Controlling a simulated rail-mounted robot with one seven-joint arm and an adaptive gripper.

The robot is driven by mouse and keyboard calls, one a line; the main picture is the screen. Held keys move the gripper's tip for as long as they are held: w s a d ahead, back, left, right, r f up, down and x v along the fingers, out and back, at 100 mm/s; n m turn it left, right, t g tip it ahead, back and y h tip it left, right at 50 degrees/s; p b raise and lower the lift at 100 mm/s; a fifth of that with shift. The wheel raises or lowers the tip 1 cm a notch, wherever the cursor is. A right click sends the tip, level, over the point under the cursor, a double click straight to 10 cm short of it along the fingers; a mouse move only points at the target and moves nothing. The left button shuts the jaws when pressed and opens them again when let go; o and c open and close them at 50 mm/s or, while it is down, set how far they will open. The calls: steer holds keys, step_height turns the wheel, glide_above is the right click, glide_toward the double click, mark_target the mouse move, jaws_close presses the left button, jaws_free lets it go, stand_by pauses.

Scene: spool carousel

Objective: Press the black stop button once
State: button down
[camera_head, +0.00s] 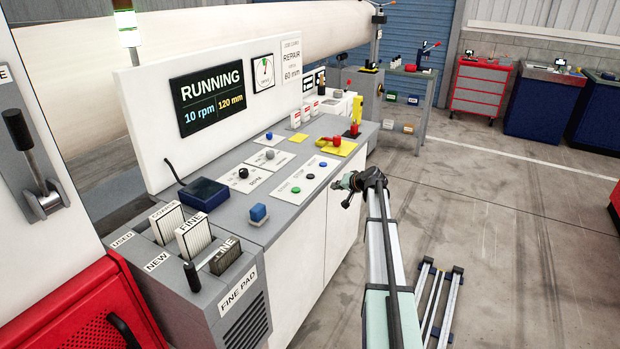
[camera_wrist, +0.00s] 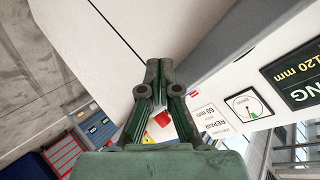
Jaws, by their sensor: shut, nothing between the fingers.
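On the grey console top (camera_head: 255,205) in the head view, a white label plate (camera_head: 305,183) carries a row of three round buttons: black (camera_head: 296,190), green (camera_head: 310,176) and blue (camera_head: 323,164). Another black control (camera_head: 243,172) sits farther left on a separate plate. The lettering is too small to show which black one is marked stop. My gripper (camera_head: 338,184) is to the right of the three-button row, near the console's front edge and apart from the buttons. In the wrist view my gripper (camera_wrist: 158,70) is shut and empty, with the buttons out of view.
A blue block (camera_head: 258,213) and a pad rack (camera_head: 195,235) are at the console's near end. A red handle on a yellow plate (camera_head: 337,148) is farther back. The display panel (camera_head: 210,95) reads RUNNING. Open floor (camera_head: 500,220) lies to the right.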

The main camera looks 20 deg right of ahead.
steer(key=r, duration=0.1)
steer(key=w+d+r, duration=0.1)
steer(key=r, duration=0.1)
steer(key=d+r, duration=0.1)
steer(key=shift+w+d+r, duration=0.15)
steer(key=shift+d+r, duration=0.05)
steer(key=shift+r, duration=0.15)
step_height(320, 180, up, 12)
steer(key=g+h+p, duration=0.1)
steer(key=g+p, duration=0.1)
glide_above(312, 176)
steer(key=shift+f, duration=0.2)
steer(key=shift+f+b, duration=1.7)
steer(key=shift+f, duration=2.6)
steer(key=shift+f, duration=0.1)
steer(key=shift+f, duration=0.3)
steer(key=shift+f+b, duration=0.35)
steer(key=shift+b, duration=0.1)
steer(key=shift+r, duration=0.8)
